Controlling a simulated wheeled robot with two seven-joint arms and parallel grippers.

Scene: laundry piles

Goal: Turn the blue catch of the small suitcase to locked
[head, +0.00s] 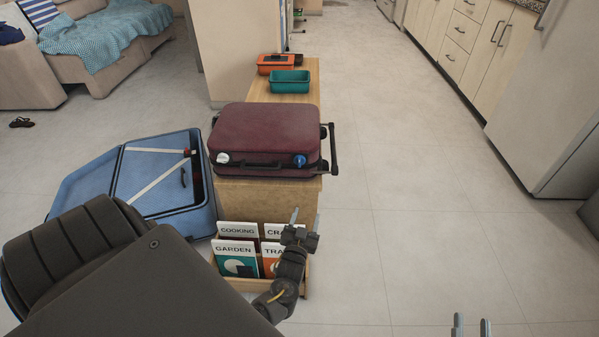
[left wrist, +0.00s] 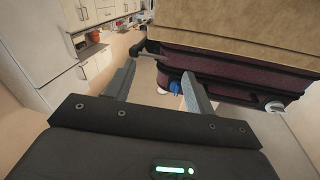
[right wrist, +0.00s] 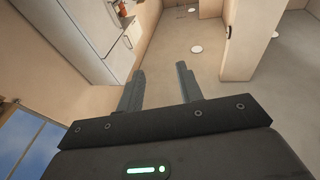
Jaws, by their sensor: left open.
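The small maroon suitcase (head: 268,130) lies shut on a wooden bench. Its blue catch (head: 300,161) is on the front side, near the right end. A white catch (head: 223,157) is near the left end, with the dark handle between them. My left gripper (head: 306,215) is open and empty, in front of and below the blue catch, apart from it. In the left wrist view the blue catch (left wrist: 175,88) shows near the right fingertip; whether it is locked is unclear. My right gripper (head: 471,322) is open and empty, low at the right.
A rack of cards (head: 237,264) stands in front of the bench, under my left gripper. An open blue suitcase (head: 90,180) lies at the left. A teal bin (head: 290,81) and an orange box (head: 275,62) sit farther back on the bench (head: 262,90). The floor at right is clear.

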